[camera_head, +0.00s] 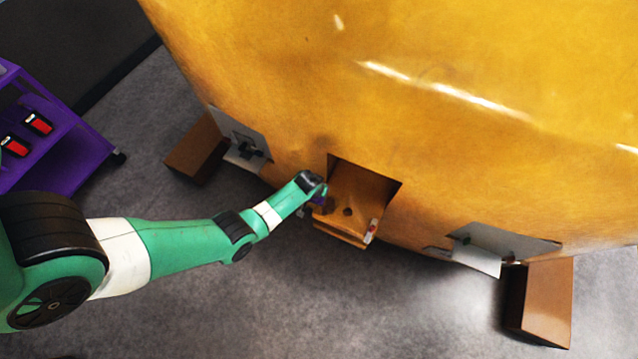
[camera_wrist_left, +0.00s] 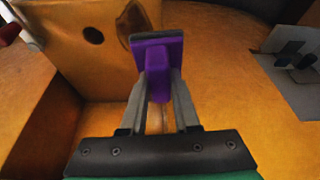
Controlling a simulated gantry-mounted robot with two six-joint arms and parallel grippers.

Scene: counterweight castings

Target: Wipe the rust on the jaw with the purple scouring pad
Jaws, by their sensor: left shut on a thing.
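My left gripper (camera_wrist_left: 160,95) is shut on the purple scouring pad (camera_wrist_left: 157,66), gripping its purple handle between the two fingers. In the left wrist view the pad is in front of the orange jaw (camera_wrist_left: 88,63), beside a dark brown rust patch (camera_wrist_left: 137,20) on its face. I cannot tell whether the pad touches the jaw. A round hole (camera_wrist_left: 93,35) shows left of the rust. In the head view my left gripper (camera_head: 318,196) is at the left side of the jaw (camera_head: 352,198), which juts from the recess of the casting. My right gripper is not in view.
The large yellow casting (camera_head: 420,90) fills the upper right. Brown blocks stand at its left (camera_head: 196,150) and right (camera_head: 540,303), near grey plates (camera_head: 485,250). A purple cart (camera_head: 60,150) carrying red-and-black items stands at the left. The grey floor (camera_head: 330,310) in front is clear.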

